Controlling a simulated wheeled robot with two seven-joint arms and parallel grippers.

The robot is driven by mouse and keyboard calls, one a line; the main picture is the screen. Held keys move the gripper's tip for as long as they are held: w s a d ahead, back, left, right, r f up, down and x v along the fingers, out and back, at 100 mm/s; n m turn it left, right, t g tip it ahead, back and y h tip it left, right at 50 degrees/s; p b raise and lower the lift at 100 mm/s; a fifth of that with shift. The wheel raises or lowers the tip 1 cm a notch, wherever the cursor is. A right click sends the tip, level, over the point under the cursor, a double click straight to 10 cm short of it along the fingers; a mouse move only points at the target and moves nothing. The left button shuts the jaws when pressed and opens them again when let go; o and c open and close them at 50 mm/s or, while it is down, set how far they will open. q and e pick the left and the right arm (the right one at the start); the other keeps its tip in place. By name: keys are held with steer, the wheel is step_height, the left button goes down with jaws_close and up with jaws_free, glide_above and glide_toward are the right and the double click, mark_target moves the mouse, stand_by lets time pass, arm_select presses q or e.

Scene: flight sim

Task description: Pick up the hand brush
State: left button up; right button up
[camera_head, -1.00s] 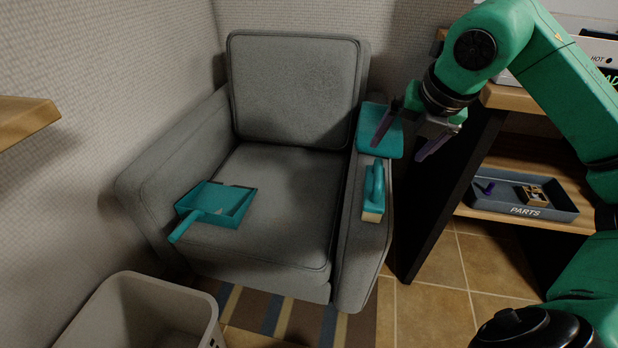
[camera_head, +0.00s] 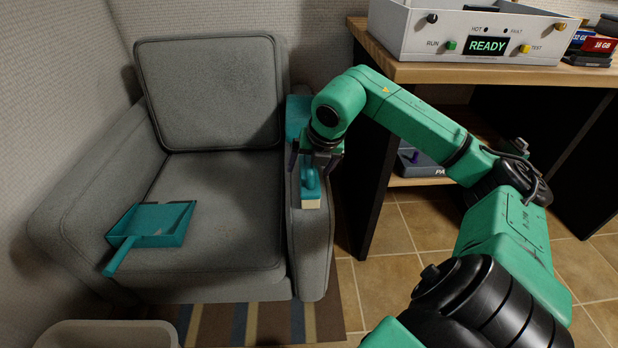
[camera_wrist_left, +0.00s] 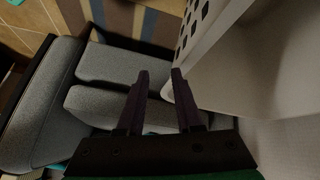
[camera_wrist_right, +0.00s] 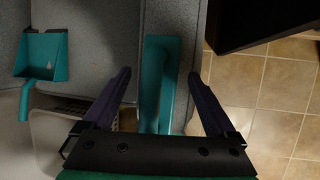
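The hand brush (camera_head: 311,184), with a teal handle and cream bristles, rests on the right armrest of the grey armchair. My right gripper (camera_head: 315,160) is over it in the head view, partly covering it. In the right wrist view the teal hand brush (camera_wrist_right: 160,85) shows between the two dark fingers of my right gripper (camera_wrist_right: 158,85), which are apart, with a gap on each side. My left gripper (camera_wrist_left: 160,85) is outside the head view; in the left wrist view its fingers are apart and empty.
A teal dustpan (camera_head: 152,226) lies on the grey armchair's seat (camera_head: 215,210). A desk (camera_head: 450,72) with a white test box stands at right. A pale bin (camera_head: 110,335) is at lower left, close to my left gripper.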

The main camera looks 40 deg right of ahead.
jaws_close()
steer(key=shift+r, duration=0.1)
